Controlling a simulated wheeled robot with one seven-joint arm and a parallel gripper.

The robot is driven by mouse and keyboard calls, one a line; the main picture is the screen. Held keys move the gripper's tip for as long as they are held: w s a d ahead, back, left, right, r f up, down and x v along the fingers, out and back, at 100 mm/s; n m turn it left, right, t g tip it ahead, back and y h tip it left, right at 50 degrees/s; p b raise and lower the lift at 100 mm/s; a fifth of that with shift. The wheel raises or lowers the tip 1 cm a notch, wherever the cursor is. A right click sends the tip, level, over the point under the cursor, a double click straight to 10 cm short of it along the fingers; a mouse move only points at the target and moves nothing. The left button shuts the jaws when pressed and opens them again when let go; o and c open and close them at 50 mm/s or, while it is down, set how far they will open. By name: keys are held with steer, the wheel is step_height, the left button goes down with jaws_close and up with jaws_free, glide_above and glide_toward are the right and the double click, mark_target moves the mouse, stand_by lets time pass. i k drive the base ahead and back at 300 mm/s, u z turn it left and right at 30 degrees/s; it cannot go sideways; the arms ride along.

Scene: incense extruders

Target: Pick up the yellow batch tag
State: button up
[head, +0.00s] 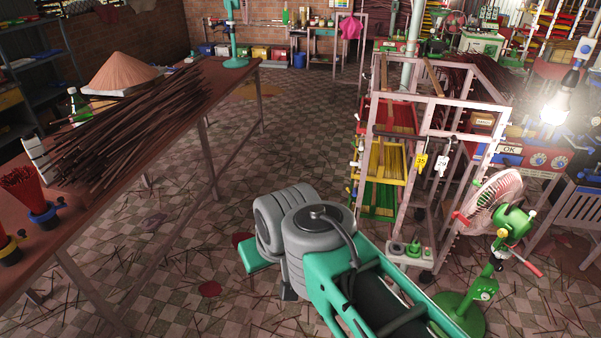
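The yellow batch tag (421,161) hangs near the upper front of a pale metal rack, right of the picture's middle. It carries dark marks that look like "35". A white tag (442,163) marked something like "24" hangs close to its right. The yellow tag hangs clear of my arm. Grey and teal parts, which look like my arm, fill the lower middle, below and left of the tag. I cannot make out my gripper's fingers in this view.
The rack (458,103) holds red, yellow and green trays of sticks. A pink fan (492,203) on a green stand is right of it. A long table (185,98) with dark sticks is at left. The tiled floor (215,165) between table and rack is mostly open, with scattered sticks.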

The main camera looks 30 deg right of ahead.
mark_target(421, 159)
steer(key=u, duration=0.2)
steer(key=i, duration=1.85)
steer(key=z, duration=1.45)
steer(key=i, duration=0.7)
steer(key=z, duration=0.9)
steer(key=i, duration=0.2)
steer(key=z, duration=0.2)
